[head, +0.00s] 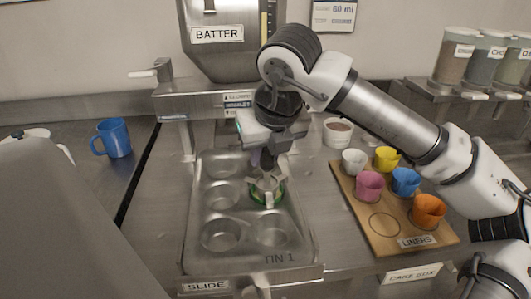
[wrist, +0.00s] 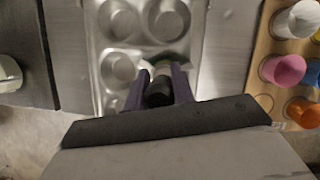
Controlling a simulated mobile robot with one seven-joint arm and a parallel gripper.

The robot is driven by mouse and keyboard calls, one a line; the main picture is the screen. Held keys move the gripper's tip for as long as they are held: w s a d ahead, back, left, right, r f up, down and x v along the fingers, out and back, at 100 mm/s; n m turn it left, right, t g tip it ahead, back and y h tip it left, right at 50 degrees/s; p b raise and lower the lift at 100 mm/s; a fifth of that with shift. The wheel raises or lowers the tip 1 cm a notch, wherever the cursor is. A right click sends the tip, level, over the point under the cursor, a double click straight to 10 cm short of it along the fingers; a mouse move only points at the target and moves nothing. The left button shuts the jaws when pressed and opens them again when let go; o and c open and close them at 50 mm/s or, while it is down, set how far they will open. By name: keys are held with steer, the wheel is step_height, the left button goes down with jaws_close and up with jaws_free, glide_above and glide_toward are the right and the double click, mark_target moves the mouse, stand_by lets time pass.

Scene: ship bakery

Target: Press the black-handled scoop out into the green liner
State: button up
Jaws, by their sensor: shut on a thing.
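The green liner (head: 256,201) sits in the middle cup of the right column of the muffin tin (head: 243,258); a sliver of its rim shows in the wrist view (wrist: 184,65). My gripper (head: 268,168) is directly above that cup, pointing down. Its purple fingers (wrist: 159,88) are shut on the black handle (wrist: 158,95) of the scoop. The pale scoop head (head: 268,184) is at the liner's mouth, inside or just over its rim; I cannot tell which. The liner's inside is mostly hidden by the scoop and fingers.
A wooden board (head: 362,213) at right holds white, yellow, pink, blue and orange liners. A brown-filled cup (head: 337,132) stands behind it. The batter hopper (head: 220,50) is behind the tin. A blue mug (head: 112,138) stands at left. The tin's other visible cups look empty.

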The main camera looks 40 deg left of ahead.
steer(key=shift+r+p, duration=0.3)
steer(key=shift+r, duration=0.4)
steer(key=shift+r, duration=0.15)
stand_by(0.3)
steer(key=shift+r+p, duration=2.5)
steer(key=shift+r, duration=1.45)
